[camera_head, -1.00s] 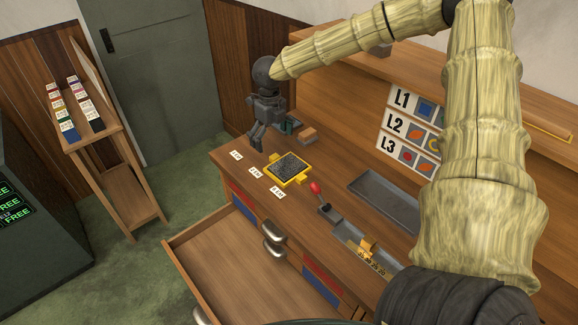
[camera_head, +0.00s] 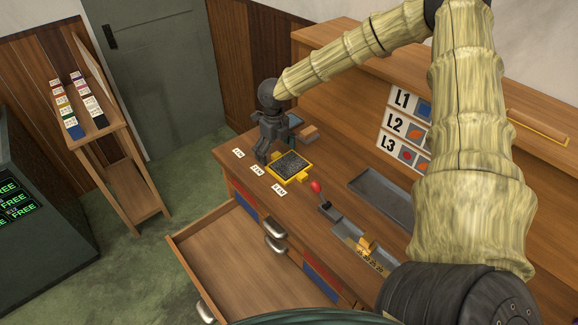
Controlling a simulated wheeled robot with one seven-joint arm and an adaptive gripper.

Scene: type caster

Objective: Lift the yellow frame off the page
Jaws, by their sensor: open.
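The yellow frame (camera_head: 301,178) lies on the desk around a dark, speckled page (camera_head: 291,163), with small yellow tabs at its near right and left sides. My gripper (camera_head: 262,157) is open and points down at the far left side of the frame. Its fingers are close to the frame's left tab. I cannot tell whether they touch it or stand above it.
An open drawer (camera_head: 235,262) juts out from the desk front. A red-knobbed lever (camera_head: 317,188) and a grey tray (camera_head: 380,196) stand right of the frame. White labels (camera_head: 257,170) lie along the front edge. A small brown block (camera_head: 309,134) lies behind the gripper.

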